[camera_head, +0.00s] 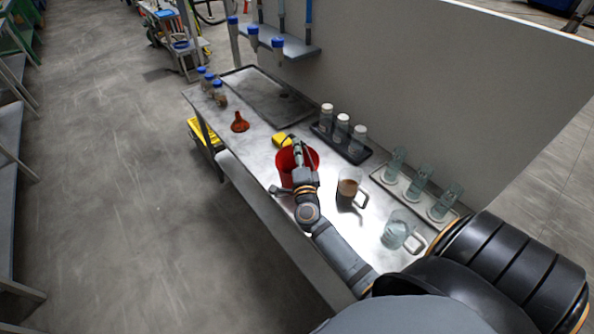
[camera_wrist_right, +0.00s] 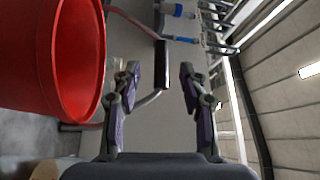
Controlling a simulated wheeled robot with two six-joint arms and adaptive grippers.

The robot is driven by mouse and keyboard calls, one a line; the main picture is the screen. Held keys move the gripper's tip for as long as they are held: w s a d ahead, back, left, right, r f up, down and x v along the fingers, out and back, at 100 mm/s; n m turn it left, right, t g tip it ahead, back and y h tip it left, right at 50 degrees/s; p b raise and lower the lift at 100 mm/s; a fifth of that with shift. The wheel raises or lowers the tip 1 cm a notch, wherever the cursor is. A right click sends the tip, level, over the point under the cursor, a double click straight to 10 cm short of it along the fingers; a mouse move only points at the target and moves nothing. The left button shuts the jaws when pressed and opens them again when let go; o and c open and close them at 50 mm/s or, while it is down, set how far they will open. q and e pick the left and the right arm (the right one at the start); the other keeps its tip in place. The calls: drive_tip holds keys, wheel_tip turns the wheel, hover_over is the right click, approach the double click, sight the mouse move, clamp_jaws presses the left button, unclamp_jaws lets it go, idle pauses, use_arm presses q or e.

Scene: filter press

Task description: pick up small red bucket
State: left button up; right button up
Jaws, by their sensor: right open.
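The small red bucket (camera_head: 284,163) stands on the metal bench in the head view, partly hidden behind my right gripper (camera_head: 299,152). In the right wrist view the bucket (camera_wrist_right: 70,60) is large at the left edge, its rim facing the camera and partly cut off. The bucket lies to the left of both fingers in that view. Whether the gripper touches it, I cannot tell. My left gripper is not in view.
A yellow object (camera_head: 283,140) and an orange-red funnel (camera_head: 239,122) lie beyond the bucket. A brown-filled mug (camera_head: 348,189) and a clear pitcher (camera_head: 397,234) stand to its right. Lidded jars (camera_head: 341,131) and glasses (camera_head: 419,182) line the wall side.

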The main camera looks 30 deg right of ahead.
drive_tip(key=p+x, duration=0.1)
drive_tip(key=x, duration=0.3)
drive_tip(key=shift+w+r, duration=0.15)
drive_tip(key=shift+w, duration=0.05)
drive_tip(key=shift+w+d, duration=0.1)
drive_tip(key=shift+w, duration=0.2)
drive_tip(key=shift+s, duration=0.1)
drive_tip(key=c, duration=0.4)
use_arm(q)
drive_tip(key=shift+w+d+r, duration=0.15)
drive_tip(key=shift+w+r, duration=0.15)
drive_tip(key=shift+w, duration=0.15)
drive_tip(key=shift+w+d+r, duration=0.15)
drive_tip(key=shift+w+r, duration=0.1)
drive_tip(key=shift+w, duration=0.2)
use_arm(e)
clamp_jaws()
